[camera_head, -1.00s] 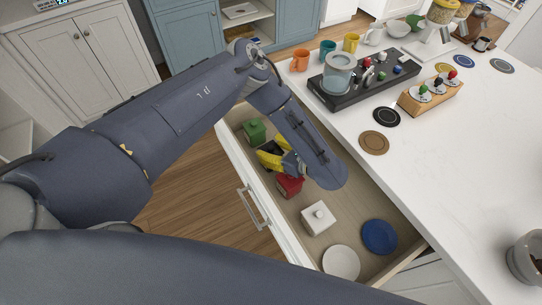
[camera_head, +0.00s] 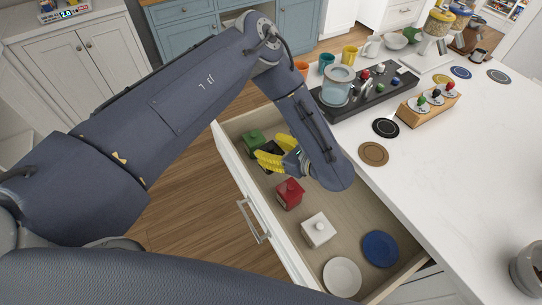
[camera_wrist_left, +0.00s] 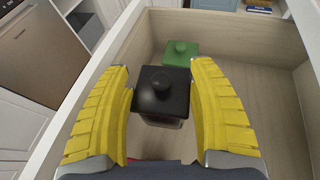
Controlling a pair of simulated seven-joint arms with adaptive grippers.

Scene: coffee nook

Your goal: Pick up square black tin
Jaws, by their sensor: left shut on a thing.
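The square black tin (camera_wrist_left: 162,90) with a round knob on its lid is between the yellow fingers of my left gripper (camera_wrist_left: 162,112) in the left wrist view. In the head view the gripper (camera_head: 271,160) is over the far part of the open drawer (camera_head: 342,205) and mostly hides the tin. My left gripper is shut on the black tin, which looks upright. I cannot tell how far its base is above the drawer floor. My right gripper is not in view.
A green tin (camera_head: 252,140) is just beyond the gripper. A red tin (camera_head: 289,195), a white tin (camera_head: 318,231), a blue plate (camera_head: 380,249) and a white plate (camera_head: 341,276) lie nearer in the drawer. The white countertop (camera_head: 450,170) borders the drawer on the right.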

